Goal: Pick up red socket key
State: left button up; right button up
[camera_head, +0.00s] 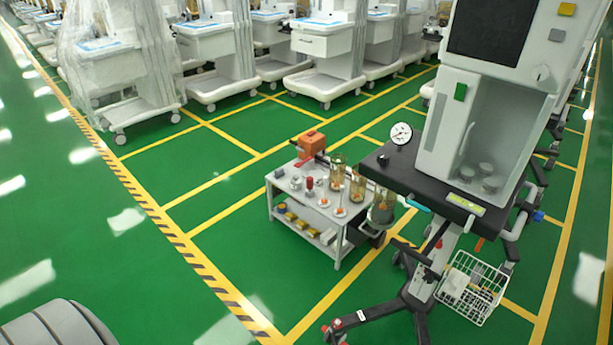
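A small red object (309,184) stands on the top of a low grey table (332,226) in the middle of the view. It may be the red socket key, but it is too small to tell its shape. Small white and silver items stand close around it. An orange box (312,142) sits at the table's back corner. Neither of my grippers is in view.
Tall amber-clear jars (357,190) stand at the table's right side. A tall white anaesthesia cart (489,130) on a dark wheeled base stands right of the table, with a wire basket (472,288). More carts line the back. Green floor is open at left.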

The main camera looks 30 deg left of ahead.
aim_at(309, 193)
jog(key=i+j+z, duration=0.1)
jog(key=j+z, duration=0.2)
jog(key=j, duration=0.9)
jog(key=j+z, duration=0.3)
jog(key=j, duration=0.9)
jog(key=k, duration=0.05)
